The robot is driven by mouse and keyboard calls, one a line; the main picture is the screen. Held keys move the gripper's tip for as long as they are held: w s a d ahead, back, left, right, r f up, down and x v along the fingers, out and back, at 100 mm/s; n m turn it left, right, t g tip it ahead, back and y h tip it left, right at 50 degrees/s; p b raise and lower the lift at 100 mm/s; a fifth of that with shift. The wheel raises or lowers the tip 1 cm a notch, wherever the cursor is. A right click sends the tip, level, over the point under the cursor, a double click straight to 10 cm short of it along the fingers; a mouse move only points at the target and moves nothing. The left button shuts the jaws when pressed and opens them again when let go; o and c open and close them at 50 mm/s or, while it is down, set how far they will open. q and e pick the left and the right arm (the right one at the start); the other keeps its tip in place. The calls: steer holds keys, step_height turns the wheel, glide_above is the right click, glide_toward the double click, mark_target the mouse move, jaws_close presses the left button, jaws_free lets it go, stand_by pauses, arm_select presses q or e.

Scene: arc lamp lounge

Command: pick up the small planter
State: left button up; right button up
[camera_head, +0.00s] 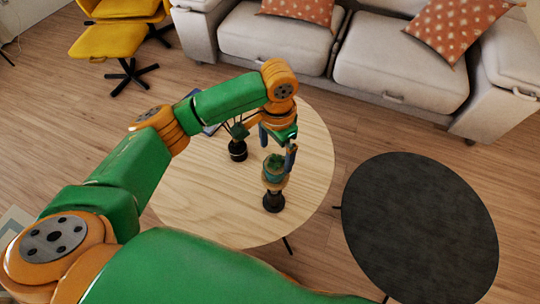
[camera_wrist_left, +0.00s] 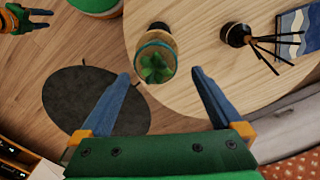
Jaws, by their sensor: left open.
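The small planter (camera_head: 274,168) is a teal and wood-coloured pot with a green leafy plant. It sits above a dark, narrow-waisted stand (camera_head: 273,201) on the round wooden table. My left gripper (camera_head: 277,146) is open and points down at it, with blue fingers just above the pot. In the left wrist view the planter (camera_wrist_left: 155,62) shows just beyond the two fingertips, roughly centred between them. No grip on it shows. What looks like my right gripper (camera_wrist_left: 41,19) appears small at the upper left of the wrist view, too small to judge its jaws.
The round wooden table (camera_head: 205,205) also bears a black reed diffuser (camera_head: 238,151) and a patterned book-like item (camera_wrist_left: 298,30) close by. A lower dark round table (camera_head: 420,225) stands to the right. A sofa (camera_head: 400,65) and yellow chair (camera_head: 108,40) are behind.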

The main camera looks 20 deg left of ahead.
mark_target(276, 166)
arm_select(q)
steer(key=f, duration=0.5)
steer(key=shift+s+d+f+b, duration=0.2)
steer(key=shift+s+f+b, duration=0.1)
steer(key=shift+s+b, duration=0.1)
steer(key=shift+w+f, duration=0.1)
steer(key=shift+f, duration=0.1)
steer(key=shift+r, duration=0.1)
steer(key=c, duration=1.5)
